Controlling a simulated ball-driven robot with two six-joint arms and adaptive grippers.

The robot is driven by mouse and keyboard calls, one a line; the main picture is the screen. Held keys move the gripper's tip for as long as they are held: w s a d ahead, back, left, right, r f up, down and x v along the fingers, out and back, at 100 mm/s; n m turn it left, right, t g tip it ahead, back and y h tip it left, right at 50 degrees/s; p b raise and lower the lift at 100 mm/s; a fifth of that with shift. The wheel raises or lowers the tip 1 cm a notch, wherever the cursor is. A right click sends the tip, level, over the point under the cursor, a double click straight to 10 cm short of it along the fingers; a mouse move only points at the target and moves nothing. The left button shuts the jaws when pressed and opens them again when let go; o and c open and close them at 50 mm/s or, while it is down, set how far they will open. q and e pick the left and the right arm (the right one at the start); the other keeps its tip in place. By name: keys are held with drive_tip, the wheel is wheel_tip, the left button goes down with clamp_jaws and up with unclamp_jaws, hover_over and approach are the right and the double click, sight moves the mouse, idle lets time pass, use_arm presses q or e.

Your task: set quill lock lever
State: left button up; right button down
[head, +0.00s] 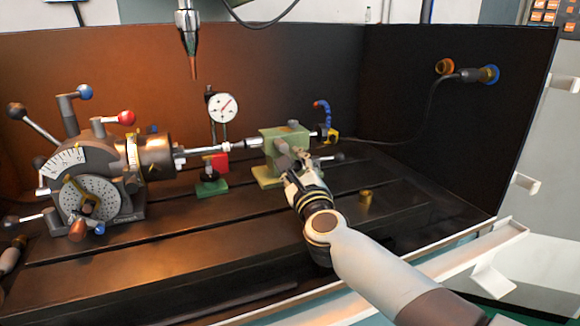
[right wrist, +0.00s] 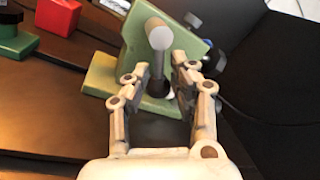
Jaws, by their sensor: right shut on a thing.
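A pale round rod end (right wrist: 159,36) shows just beyond the fingertips. The fingers and wrist partly hide the lever in the head view. My left gripper is not in view.
The indexing head (head: 90,190) with several levers stands at the left. A dial indicator (head: 222,107) on a green base with a red block stands left of the tailstock. A brass piece (head: 365,196) lies right of my gripper. A spindle tool (head: 189,40) hangs above.

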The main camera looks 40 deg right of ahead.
drive_tip(key=n, duration=0.2)
drive_tip(key=d+n, duration=0.1)
drive_tip(key=n, duration=0.1)
drive_tip(key=shift+s+r+t+y, duration=0.1)
drive_tip(key=shift+r+t+y, duration=0.2)
drive_tip(key=shift+r+t, duration=0.1)
drive_tip(key=shift+d+r+n+t+p, duration=0.15)
drive_tip(key=shift+n+p, duration=0.05)
drive_tip(key=shift+n, duration=0.45)
drive_tip(key=shift+d+r+n+t+p, duration=0.15)
drive_tip(key=shift+n+p, duration=0.05)
drive_tip(key=shift+n, duration=0.45)
drive_tip(key=shift+r+n+y, duration=0.2)
drive_tip(key=shift+n+y, duration=0.2)
drive_tip(key=shift+n, duration=0.1)
drive_tip(key=c, duration=1)
unclamp_jaws()
drive_tip(key=shift+s+d, duration=0.1)
drive_tip(key=shift+f, duration=0.15)
drive_tip(key=shift+s+f, duration=0.1)
drive_tip(key=shift+s, duration=0.2)
drive_tip(key=v, duration=1.1)
drive_tip(key=shift+s, duration=0.15)
drive_tip(key=shift+a, duration=0.2)
